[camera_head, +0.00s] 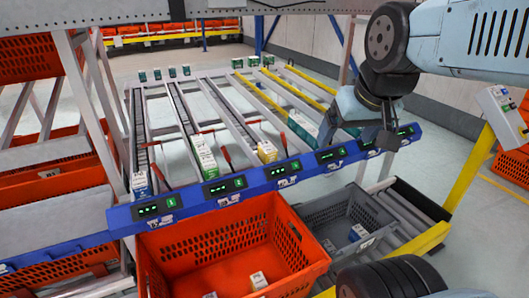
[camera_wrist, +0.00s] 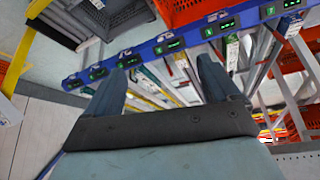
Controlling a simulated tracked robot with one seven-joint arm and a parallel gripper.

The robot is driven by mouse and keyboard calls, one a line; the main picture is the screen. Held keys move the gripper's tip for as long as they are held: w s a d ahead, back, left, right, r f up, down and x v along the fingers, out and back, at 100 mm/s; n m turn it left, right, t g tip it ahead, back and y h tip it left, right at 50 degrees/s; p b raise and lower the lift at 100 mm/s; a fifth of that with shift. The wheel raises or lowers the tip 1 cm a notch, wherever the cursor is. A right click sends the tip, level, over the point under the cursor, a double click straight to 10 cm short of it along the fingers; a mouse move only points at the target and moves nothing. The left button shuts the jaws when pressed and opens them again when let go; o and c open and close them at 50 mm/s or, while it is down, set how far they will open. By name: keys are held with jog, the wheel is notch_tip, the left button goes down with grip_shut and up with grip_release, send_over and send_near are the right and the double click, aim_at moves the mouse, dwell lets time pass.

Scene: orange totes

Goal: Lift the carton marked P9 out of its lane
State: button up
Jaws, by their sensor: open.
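No P9 mark is legible, so I cannot tell which carton bears it. At the lanes' front ends in the head view stand a blue-and-white carton (camera_head: 140,184), green-and-white cartons (camera_head: 204,156), a yellow-and-white carton (camera_head: 267,151) and a teal-and-white carton (camera_head: 302,126). My gripper (camera_head: 358,134) is above the right part of the rack, right of the teal carton, and partly hides the lanes there. In the wrist view my gripper (camera_wrist: 161,68) is open, with nothing seen between its fingers. A green-and-white carton (camera_wrist: 232,50) shows beyond the right finger.
A blue front rail (camera_head: 255,183) with lit displays crosses the lane ends. Below it stand an orange tote (camera_head: 218,242) holding small cartons and a grey tote (camera_head: 318,212) holding a carton. A yellow post (camera_head: 468,165) rises at the right. Several dark green cartons (camera_head: 157,74) stand at the lanes' far ends.

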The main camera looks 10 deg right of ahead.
dwell(0.3)
jog(key=shift+o, duration=1.1)
jog(key=shift+w+r, duration=0.1)
jog(key=shift+w, duration=0.1)
jog(key=m+g+h, duration=0.4)
jog(key=m, duration=1.1)
send_over(267, 146)
jog(key=s+a, duration=0.2)
jog(key=a, duration=0.2)
notch_tip(267, 146, down, 21)
jog(key=x, duration=1.3)
jog(key=shift+w+d+f, duration=0.2)
jog(key=shift+w, duration=0.05)
